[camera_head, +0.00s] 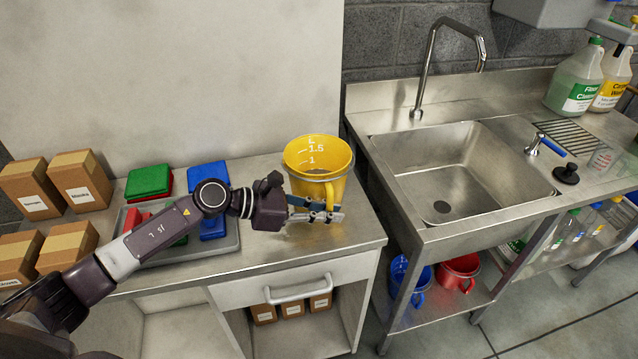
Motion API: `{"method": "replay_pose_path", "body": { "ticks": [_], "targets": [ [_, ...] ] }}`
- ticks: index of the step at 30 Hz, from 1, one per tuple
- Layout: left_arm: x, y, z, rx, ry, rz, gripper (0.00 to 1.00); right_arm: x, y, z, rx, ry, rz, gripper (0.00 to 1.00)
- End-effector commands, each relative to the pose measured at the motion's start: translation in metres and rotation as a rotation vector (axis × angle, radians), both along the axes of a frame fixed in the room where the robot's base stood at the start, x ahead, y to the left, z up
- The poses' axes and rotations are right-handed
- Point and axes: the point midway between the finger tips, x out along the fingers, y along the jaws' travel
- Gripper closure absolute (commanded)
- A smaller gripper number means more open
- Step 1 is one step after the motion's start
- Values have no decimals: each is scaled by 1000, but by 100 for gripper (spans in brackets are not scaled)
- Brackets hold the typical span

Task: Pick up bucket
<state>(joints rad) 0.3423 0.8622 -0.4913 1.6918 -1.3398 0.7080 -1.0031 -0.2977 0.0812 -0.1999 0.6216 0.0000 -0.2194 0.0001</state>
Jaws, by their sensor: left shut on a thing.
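A yellow bucket (322,178) with white scale marks inside stands upright at the right end of the steel counter, near the sink. My left gripper (322,212) reaches in from the left at the bucket's front and is shut on its handle side. The fingers cover the lower front of the bucket, so I cannot tell whether its base touches the counter. A blue bucket (409,278) and a red bucket (459,271) are on the shelf under the sink. My right gripper is not in view.
A grey tray (215,247) with red, green and blue pads lies left of the bucket. Cardboard boxes (80,181) stand at the far left. The steel sink (455,175) with a tall faucet (427,75) is on the right. Bottles (577,80) stand at the back right.

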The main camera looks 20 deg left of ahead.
Motion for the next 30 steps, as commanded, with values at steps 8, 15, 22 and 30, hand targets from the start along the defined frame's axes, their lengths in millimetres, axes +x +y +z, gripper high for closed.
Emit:
{"method": "replay_pose_path", "body": {
  "ticks": [8,15,22,30],
  "targets": [
    [1,0,4,-4,-5,1,100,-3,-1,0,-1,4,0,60],
    [1,0,3,-3,-4,1,100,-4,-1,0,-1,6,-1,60],
    [1,0,8,-2,-4,0,100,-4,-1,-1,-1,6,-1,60],
    [1,0,28,-2,-8,1,100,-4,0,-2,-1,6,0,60]
  ]
}}
